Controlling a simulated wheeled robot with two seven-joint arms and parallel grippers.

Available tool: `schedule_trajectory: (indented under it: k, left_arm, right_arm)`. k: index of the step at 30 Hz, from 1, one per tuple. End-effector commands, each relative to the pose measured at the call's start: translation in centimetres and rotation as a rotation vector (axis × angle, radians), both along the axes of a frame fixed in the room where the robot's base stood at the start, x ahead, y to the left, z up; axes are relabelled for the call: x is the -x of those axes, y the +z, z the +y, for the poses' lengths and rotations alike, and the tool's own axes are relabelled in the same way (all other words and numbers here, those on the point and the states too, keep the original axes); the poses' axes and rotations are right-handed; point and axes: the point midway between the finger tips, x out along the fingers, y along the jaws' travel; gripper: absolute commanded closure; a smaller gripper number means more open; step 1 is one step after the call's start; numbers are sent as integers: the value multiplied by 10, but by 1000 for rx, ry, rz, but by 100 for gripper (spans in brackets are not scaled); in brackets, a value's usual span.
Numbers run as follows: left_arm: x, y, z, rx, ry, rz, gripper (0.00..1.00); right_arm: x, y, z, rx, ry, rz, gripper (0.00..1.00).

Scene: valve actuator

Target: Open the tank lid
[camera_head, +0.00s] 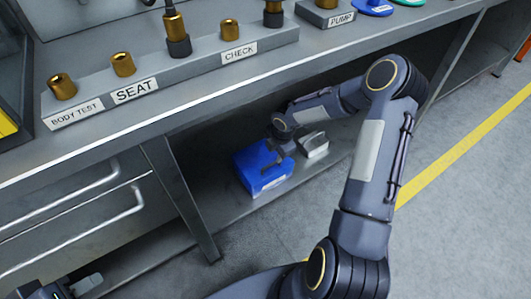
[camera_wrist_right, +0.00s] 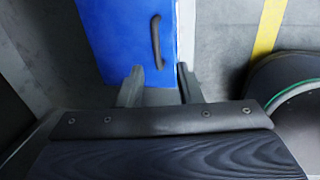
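The tank is a blue box (camera_head: 262,168) on the low shelf under the bench. In the right wrist view its blue face (camera_wrist_right: 115,35) fills the upper middle, with a dark curved handle (camera_wrist_right: 156,42) near its right edge. My right gripper (camera_head: 284,149) reaches under the bench to the tank's upper right side. In the wrist view its two fingers (camera_wrist_right: 159,72) are apart, with the handle just beyond the gap and nothing seen between them. The lid looks closed; its seam is not clear. My left gripper (camera_head: 75,289) is partly visible at the bottom left, its fingers unclear.
The bench top carries brass fittings on a block labelled BODY TEST, SEAT and CHECK (camera_head: 239,52). Its front edge overhangs the shelf (camera_head: 222,208). A bench leg (camera_head: 180,195) stands left of the tank. A pale grey object (camera_head: 314,146) is right of it.

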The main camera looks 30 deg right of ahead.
Motion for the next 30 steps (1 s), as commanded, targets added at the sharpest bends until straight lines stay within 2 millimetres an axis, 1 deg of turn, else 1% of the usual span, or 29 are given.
schedule_trajectory:
  k: [5, 12, 15, 18, 22, 29, 30]
  left_arm:
    - [0, -7, 0, 0, 0, 0, 64]
    - [0, -22, 0, 0, 0, 0, 64]
    - [0, -27, 0, 0, 0, 0, 64]
    - [0, -29, 0, 0, 0, 0, 64]
    - [0, -30, 0, 0, 0, 0, 64]
    - [0, -30, 0, 0, 0, 0, 64]
    - [0, -30, 0, 0, 0, 0, 64]
  right_arm:
    - [-2, -15, 0, -1, 6, 1, 67]
    - [-9, -54, 1, -1, 5, 2, 67]
    - [-12, -67, 1, -1, 4, 2, 67]
    - [-14, -75, 1, -1, 4, 1, 67]
    - [-15, -79, 1, 0, 4, 1, 67]
    - [-15, -79, 1, 0, 4, 0, 67]
    - [-15, -79, 1, 0, 4, 0, 73]
